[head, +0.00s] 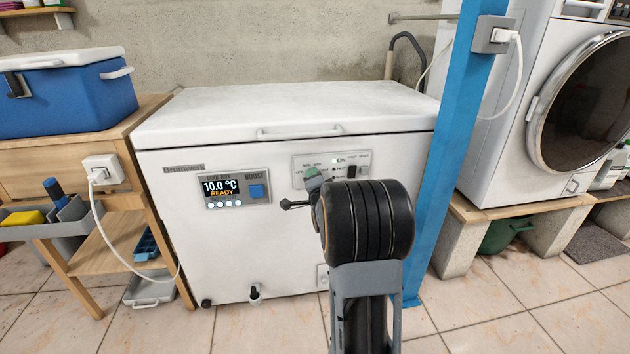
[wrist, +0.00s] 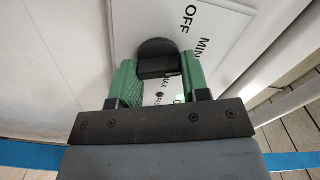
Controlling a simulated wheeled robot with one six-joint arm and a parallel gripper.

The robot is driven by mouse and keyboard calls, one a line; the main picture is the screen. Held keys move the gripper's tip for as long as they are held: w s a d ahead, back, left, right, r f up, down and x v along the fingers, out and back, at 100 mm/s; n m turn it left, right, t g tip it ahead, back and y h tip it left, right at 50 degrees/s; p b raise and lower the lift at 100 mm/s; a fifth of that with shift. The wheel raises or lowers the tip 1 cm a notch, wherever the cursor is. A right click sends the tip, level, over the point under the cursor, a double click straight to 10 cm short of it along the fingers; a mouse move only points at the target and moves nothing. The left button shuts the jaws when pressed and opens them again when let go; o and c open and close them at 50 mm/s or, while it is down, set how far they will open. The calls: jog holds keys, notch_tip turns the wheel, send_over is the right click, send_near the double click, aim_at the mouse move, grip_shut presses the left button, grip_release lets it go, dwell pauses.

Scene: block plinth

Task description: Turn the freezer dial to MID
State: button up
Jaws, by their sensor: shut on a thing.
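The white chest freezer (head: 165,225) stands ahead, lid closed, with a control panel (head: 300,162) at the upper right of its front. In the wrist view the black round freezer dial (wrist: 157,47) sits on the white panel, with OFF, MIN and MAX printed around it. The MID mark is not readable there, and I cannot tell where the dial points. My gripper (wrist: 160,72) has its green fingers on both sides of the dial and is shut on it. In the head view my gripper (head: 313,180) is at the panel, and my arm hides part of the freezer front.
A display (head: 221,188) reads 10.0 °C READY, beside a blue BOOST button (head: 257,191). A blue post (head: 455,150) stands close on the right, before a washing machine (head: 510,105). A wooden bench (head: 80,155) with a blue cooler (head: 75,95) is on the left.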

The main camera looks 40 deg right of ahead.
jog(key=shift+m, duration=4.2)
jog(key=o, duration=0.9)
jog(key=shift+f, duration=0.1)
jog(key=p+v, duration=0.3)
jog(key=v, duration=1.1)
jog(key=shift+w, duration=0.1)
